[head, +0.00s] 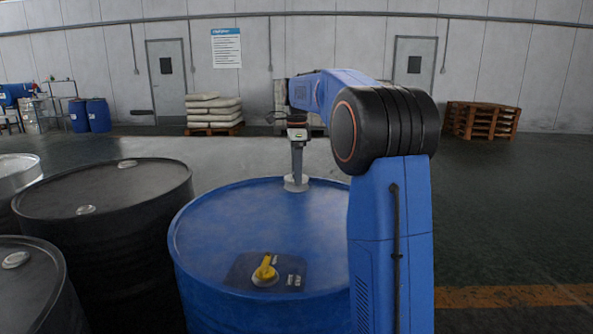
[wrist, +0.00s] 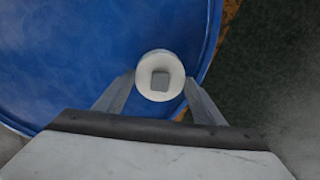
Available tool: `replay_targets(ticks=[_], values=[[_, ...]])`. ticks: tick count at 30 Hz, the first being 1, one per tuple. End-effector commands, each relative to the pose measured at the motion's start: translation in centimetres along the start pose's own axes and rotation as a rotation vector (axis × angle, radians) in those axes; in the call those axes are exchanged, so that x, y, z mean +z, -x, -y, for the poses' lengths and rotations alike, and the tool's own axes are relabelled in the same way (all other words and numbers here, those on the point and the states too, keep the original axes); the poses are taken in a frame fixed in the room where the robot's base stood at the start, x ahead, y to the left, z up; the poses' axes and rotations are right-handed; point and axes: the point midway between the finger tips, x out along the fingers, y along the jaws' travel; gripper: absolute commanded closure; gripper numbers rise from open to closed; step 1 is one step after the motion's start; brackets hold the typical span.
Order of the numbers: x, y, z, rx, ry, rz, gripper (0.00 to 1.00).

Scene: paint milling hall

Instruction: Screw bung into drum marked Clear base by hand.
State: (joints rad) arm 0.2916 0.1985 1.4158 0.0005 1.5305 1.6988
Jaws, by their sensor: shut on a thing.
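A blue drum (head: 225,225) stands in front of me, and its lid fills much of the wrist view (wrist: 65,60). A dark label (head: 293,277) on its lid has white print too small to read. My gripper (head: 296,178) points down at the far part of the lid, near the rim. It is shut on a round white bung (head: 295,187), which in the wrist view (wrist: 160,95) has a grey square centre and sits between the two fingers. The bung is at or just above the lid; the opening under it is hidden.
A yellow-topped fitting (head: 265,268) stands on the near part of the blue lid. Dark drums (head: 105,190) crowd the left side. The floor to the right (head: 490,210) is open, with stacked pallets (head: 483,121) by the wall.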

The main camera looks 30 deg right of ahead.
Motion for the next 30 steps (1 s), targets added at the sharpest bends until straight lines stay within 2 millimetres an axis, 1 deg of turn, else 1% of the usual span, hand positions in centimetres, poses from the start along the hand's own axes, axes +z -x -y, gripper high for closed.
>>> replay_targets(ticks=[5, 6, 8, 17, 20, 23, 26, 30], values=[[0.0, -0.4, 0.0, 0.001, 0.000, 0.000, 0.59], [0.0, -0.4, 0.0, 0.001, 0.000, 0.000, 0.30], [0.0, -0.4, 0.0, 0.001, 0.000, 0.000, 0.16], [0.0, -0.3, 0.0, 0.000, 0.000, 0.000, 0.15], [0.0, 0.2, 0.0, -0.001, 0.000, 0.000, 0.15], [0.0, 1.2, 0.0, -0.001, 0.000, 0.000, 0.15], [0.0, 3.0, 0.0, -0.002, 0.000, 0.000, 0.15], [0.0, 5.8, 0.1, -0.002, 0.000, 0.000, 0.15]])
